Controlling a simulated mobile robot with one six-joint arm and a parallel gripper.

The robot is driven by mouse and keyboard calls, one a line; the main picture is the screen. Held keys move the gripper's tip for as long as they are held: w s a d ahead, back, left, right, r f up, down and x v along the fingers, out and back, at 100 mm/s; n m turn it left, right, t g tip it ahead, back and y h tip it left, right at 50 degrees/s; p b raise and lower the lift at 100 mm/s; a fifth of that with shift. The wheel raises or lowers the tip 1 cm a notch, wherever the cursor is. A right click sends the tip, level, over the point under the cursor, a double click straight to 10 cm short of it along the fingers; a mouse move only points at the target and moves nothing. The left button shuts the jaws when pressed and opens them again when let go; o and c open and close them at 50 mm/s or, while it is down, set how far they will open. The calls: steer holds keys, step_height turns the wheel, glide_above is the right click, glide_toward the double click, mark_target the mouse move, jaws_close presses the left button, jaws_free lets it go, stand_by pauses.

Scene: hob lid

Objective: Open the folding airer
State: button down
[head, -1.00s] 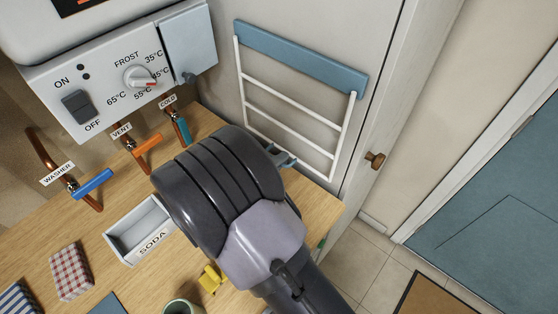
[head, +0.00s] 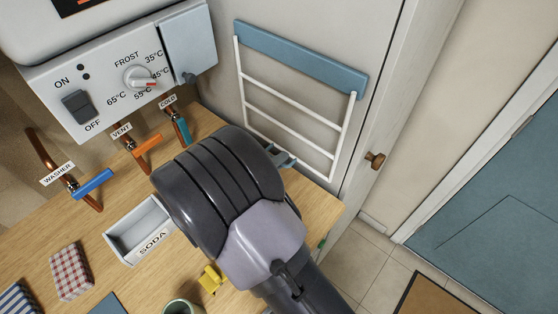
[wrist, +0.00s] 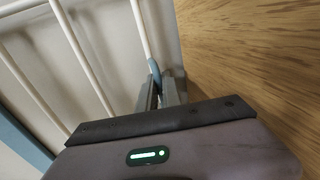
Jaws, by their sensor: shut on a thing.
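The folding airer (head: 303,57) hangs flat against the pale panel at the back, with a blue top rail and a white frame with several thin bars. Its white bars also show at the left of the wrist view (wrist: 88,62). My gripper (head: 284,160) is at the airer's bottom bar, mostly hidden behind my own wrist in the head view. In the wrist view its fingers (wrist: 161,92) are shut on the blue grip (wrist: 154,68) of the bottom bar. The fingertips are close to the wooden worktop.
A control box with a dial (head: 140,78) stands at the upper left. Below it are blue, orange and teal valve levers (head: 148,147). A SODA tray (head: 140,230), cloths, a yellow object (head: 211,279) and a cup (head: 183,307) lie on the worktop. A wooden knob (head: 375,160) is right of the airer.

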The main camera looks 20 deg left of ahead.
steer(key=shift+s, duration=0.1)
stand_by(0.4)
steer(key=s+a+r+g+p, duration=0.1)
steer(key=s+p, duration=0.1)
steer(key=s, duration=0.1)
steer(key=s+a+r+g+p, duration=0.1)
steer(key=s, duration=0.2)
steer(key=s+r+g+y+p, duration=0.1)
steer(key=s+r+g+p, duration=0.1)
steer(key=s, duration=0.1)
steer(key=shift+s+a+p, duration=0.15)
steer(key=shift+a+p, duration=0.15)
steer(key=shift+a, duration=0.1)
steer(key=s+a+r+g+y+p, duration=0.1)
steer(key=s+r+g+p, duration=0.4)
steer(key=r+p, duration=0.7)
steer(key=s+a+r+g+y+p, duration=0.2)
steer(key=s+r+g+p, duration=0.3)
steer(key=r+p, duration=0.8)
steer(key=shift+s+a+r, duration=0.45)
steer(key=shift+s+r, duration=0.45)
steer(key=shift+s, duration=0.8)
steer(key=c, duration=1.5)
jaws_free()
steer(key=shift+c, duration=0.2)
